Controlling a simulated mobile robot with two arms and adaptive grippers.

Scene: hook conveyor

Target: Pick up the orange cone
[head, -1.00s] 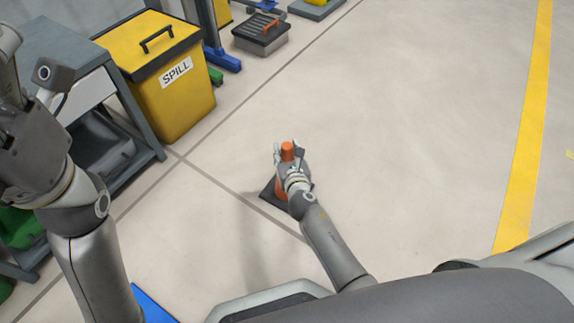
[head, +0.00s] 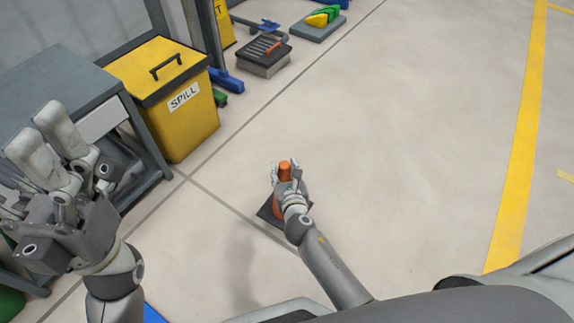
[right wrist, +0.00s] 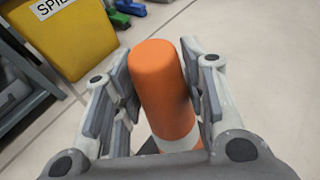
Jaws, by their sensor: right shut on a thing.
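The orange cone (head: 285,167) stands upright on the floor, on its dark square base (head: 268,211). My right gripper (head: 285,173) is shut around the upper part of the cone. In the right wrist view the rounded orange top (right wrist: 158,75) sits between the fingers, with a pale band (right wrist: 180,143) lower down. The gripper and wrist hide much of the cone's middle. I see no clear gap between its base and the floor. My left gripper (head: 75,135) is raised at the left, fingers spread and empty, far from the cone.
A yellow spill bin (head: 185,125) and a grey workbench (head: 60,85) stand at the left. The floor right of the cone is clear up to a yellow line (head: 515,180).

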